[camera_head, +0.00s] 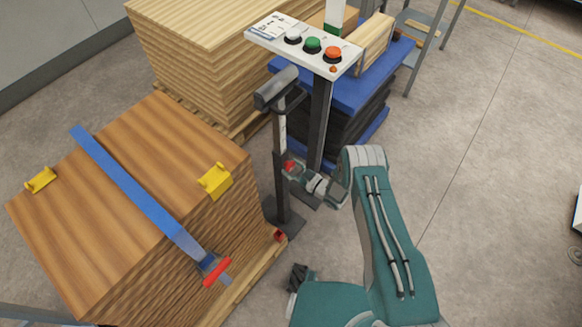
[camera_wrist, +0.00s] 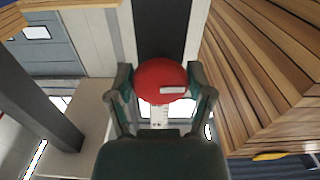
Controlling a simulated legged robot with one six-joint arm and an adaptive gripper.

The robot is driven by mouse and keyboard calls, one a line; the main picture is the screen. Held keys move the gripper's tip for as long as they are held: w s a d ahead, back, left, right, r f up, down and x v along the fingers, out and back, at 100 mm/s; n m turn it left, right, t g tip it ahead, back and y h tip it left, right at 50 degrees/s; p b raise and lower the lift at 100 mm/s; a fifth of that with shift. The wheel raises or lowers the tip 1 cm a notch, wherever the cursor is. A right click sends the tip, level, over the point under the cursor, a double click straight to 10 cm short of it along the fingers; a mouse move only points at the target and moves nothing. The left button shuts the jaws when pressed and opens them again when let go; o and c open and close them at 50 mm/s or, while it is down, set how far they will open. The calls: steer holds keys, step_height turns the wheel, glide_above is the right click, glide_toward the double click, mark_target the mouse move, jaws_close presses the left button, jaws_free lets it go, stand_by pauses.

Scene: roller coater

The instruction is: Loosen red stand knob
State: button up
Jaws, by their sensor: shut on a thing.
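The red stand knob (camera_wrist: 160,78) is round and sits between the two fingers of my gripper (camera_wrist: 160,97) in the wrist view. The fingers are shut on it from both sides. In the head view the knob (camera_head: 290,167) shows as a small red spot on the dark upright stand (camera_head: 280,140), with my gripper (camera_head: 297,171) at it from the right. The stand has a dark cylindrical roller head (camera_head: 276,88) on top. Part of the knob is hidden by my gripper in the head view.
A wooden board stack (camera_head: 150,180) with a blue strap (camera_head: 125,190) and yellow corner pieces stands left of the stand. A control panel (camera_head: 305,45) on a dark post is close behind. Another stack (camera_head: 200,60) stands at the back. The floor at right (camera_head: 490,170) is clear.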

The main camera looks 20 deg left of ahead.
steer(key=o, duration=1.1)
steer(key=shift+a, duration=0.15)
steer(key=v, duration=1.2)
steer(key=shift+w+f, duration=0.1)
steer(key=shift+w, duration=0.1)
